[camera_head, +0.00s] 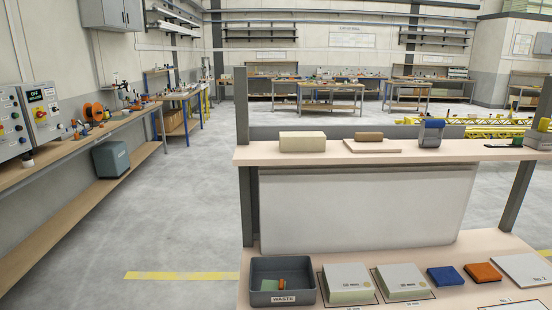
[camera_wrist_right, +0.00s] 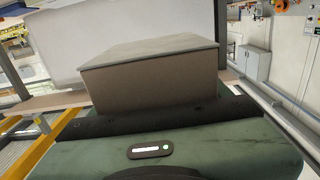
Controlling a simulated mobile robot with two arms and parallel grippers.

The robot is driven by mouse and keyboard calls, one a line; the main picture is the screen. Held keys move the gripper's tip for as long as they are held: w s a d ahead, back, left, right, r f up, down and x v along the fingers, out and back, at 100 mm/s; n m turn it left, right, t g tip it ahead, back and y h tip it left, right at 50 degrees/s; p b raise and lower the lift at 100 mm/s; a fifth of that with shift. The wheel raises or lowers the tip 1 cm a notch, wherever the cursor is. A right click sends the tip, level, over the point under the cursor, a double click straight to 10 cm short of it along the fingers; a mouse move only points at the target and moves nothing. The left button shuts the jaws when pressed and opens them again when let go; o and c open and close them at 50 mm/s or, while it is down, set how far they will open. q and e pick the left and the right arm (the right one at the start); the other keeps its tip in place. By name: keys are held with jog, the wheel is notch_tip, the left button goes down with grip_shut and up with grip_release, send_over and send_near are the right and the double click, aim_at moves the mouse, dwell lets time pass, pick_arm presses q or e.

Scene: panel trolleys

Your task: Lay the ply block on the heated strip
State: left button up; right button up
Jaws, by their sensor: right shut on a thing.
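In the right wrist view, a block (camera_wrist_right: 150,85) with a plain brown side and a flat grey top stands just beyond the dark jaw edge of my right gripper (camera_wrist_right: 158,117). The gripper is shut on this block, which looks like the ply block, though no layers show. Its lower part is hidden behind the jaw. Neither gripper shows in the head view, and my left gripper is in no view. I cannot pick out the heated strip for certain in either view.
The upper shelf (camera_head: 270,156) bears a cream block (camera_head: 303,141), a brown block (camera_head: 368,136) on a thin board (camera_head: 382,150), and a blue-topped grey item (camera_head: 432,134). Below are a waste bin (camera_head: 282,299), pale boxes, a blue block (camera_head: 445,276) and an orange block (camera_head: 483,272).

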jog(key=s, duration=1.1)
jog(key=shift+s+d+r, duration=0.2)
jog(key=shift+s+d, duration=0.2)
jog(key=shift+d, duration=0.05)
jog(key=shift+w, duration=0.1)
jog(key=w+a+r, duration=0.1)
jog(key=w+r, duration=0.1)
jog(key=w, duration=0.9)
jog(key=w+a+r, duration=0.1)
jog(key=w+r, duration=0.1)
jog(key=w, duration=1)
jog(key=shift+r, duration=0.35)
notch_tip(320, 180, down, 20)
jog(key=shift+r, duration=0.2)
